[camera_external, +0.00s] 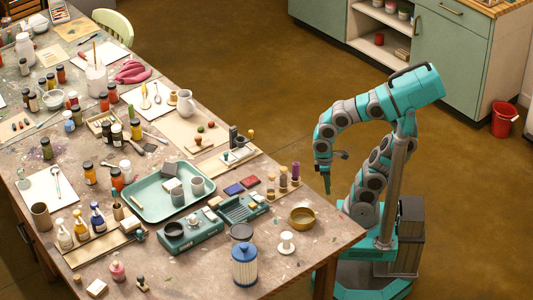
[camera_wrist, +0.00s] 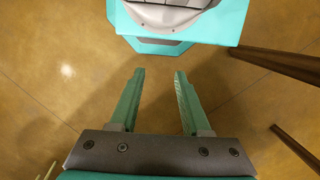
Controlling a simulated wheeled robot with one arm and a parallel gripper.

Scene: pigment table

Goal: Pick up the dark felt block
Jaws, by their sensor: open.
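A dark grey block (camera_external: 169,169), which looks like the felt block, lies in the teal tray (camera_external: 148,209) on the table in the external view. My gripper (camera_external: 327,188) hangs off the table's right edge, over the floor, well to the right of the tray and pointing down. In the wrist view my gripper (camera_wrist: 158,72) is open, with nothing between its two teal fingers. The block is not in the wrist view.
A grey cup (camera_external: 197,186) and a pale block share the tray. Around it on the cluttered table (camera_external: 325,240) stand teal boxes (camera_external: 190,236), a brass bowl (camera_external: 301,218), a blue-lidded jar (camera_external: 245,266) and several bottles. Bare floor (camera_wrist: 60,70) lies beneath my gripper.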

